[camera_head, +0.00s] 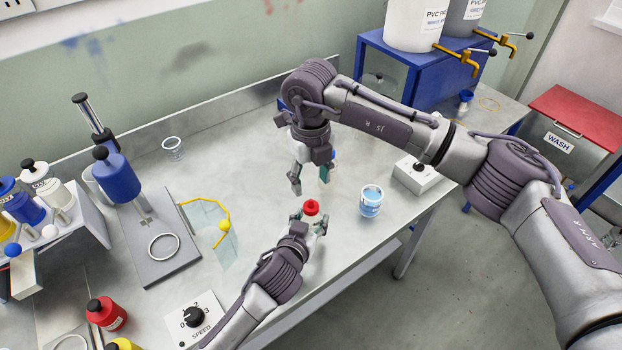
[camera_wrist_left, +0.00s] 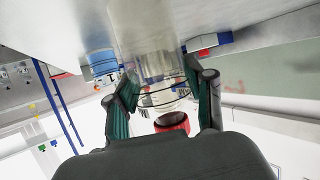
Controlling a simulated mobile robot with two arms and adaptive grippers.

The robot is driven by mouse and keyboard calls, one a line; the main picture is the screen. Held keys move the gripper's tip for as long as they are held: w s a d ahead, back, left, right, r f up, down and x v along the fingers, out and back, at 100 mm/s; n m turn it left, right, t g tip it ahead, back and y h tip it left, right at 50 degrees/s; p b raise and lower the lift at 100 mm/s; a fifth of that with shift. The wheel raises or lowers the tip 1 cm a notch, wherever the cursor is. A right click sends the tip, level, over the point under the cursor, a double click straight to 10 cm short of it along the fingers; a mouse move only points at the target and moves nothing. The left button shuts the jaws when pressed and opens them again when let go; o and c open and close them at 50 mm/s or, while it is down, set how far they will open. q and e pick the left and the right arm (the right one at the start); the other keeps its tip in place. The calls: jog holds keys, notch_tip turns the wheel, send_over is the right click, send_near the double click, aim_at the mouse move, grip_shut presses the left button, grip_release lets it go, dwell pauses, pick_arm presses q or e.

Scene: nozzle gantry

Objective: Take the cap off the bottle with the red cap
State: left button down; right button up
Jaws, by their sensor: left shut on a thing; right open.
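A clear bottle with a red cap (camera_head: 311,207) is near the front edge of the bench in the head view. My left gripper (camera_head: 309,222) is shut around its body. In the left wrist view the clear bottle body (camera_wrist_left: 158,92) sits between the green finger pads, with the red cap (camera_wrist_left: 172,122) on it. I cannot tell whether the bottle's base touches the bench. My right gripper (camera_head: 310,183) is open and empty, fingers pointing down, just above the red cap and apart from it.
A cup of blue liquid (camera_head: 371,201) stands right of the bottle, near a white box (camera_head: 415,178) with a black knob. A press stand (camera_head: 160,245), a speed dial box (camera_head: 195,318) and a red bottle with a black cap (camera_head: 107,313) are to the left.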

aim_at(311, 200)
pick_arm(q)
jog(key=shift+f, duration=0.1)
pick_arm(e)
jog(key=m, duration=0.4)
jog(key=shift+m, duration=0.4)
jog(key=m, duration=0.4)
jog(key=shift+m, duration=0.3)
jog(key=m, duration=0.7)
jog(key=shift+f+m, duration=0.3)
jog(key=shift+f, duration=3.75)
